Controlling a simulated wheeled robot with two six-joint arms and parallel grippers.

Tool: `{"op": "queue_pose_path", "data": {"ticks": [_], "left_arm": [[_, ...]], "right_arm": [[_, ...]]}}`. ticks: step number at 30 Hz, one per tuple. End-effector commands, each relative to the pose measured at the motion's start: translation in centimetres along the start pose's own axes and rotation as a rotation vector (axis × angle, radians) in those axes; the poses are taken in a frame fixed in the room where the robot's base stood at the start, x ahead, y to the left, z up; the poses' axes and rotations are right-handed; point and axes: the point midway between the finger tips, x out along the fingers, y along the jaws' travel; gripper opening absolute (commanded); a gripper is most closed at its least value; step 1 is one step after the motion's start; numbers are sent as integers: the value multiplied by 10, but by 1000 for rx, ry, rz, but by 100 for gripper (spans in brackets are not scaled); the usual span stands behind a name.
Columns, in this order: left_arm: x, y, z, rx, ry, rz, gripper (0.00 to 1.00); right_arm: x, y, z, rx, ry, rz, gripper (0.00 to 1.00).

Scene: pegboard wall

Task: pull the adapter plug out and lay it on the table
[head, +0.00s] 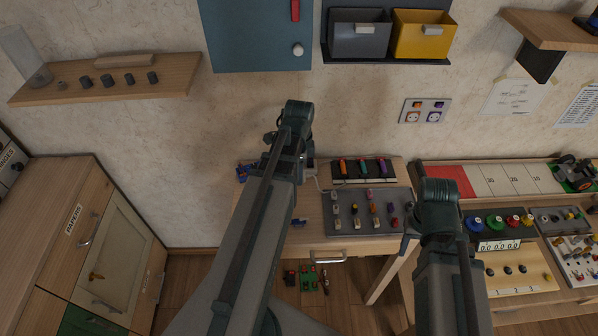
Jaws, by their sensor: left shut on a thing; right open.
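My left arm reaches up from the bottom over the back left of the wooden table (325,240). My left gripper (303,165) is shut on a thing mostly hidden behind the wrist. Only a small pale part with a thin cable (318,184) shows beside it; it seems to be the adapter plug, but its outline is unclear. I cannot tell whether it still touches a socket. My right gripper (408,238) is open near the right edge of the grey panel, its fingers partly hidden by its own wrist.
A grey panel (343,239) with rows of coloured plugs lies on the table. A black rack (345,178) with coloured pieces stands behind it. Small blue things (246,170) lie at the table's left. A wall socket plate (428,103) is above. A second bench (512,291) stands right.

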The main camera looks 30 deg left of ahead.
Motion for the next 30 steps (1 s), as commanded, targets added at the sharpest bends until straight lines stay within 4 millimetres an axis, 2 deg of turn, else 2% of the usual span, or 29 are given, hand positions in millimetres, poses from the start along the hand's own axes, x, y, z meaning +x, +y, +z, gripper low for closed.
{"op": "queue_pose_path", "data": {"ticks": [14,20,30], "left_arm": [[5,0,0,0,0,0,0],[17,0,0,0,0,0,0],[49,0,0,0,0,0,0]], "right_arm": [[5,0,0,0,0,0,50],[17,-2,-1,0,0,0,50],[49,-5,-2,0,0,0,50]]}}
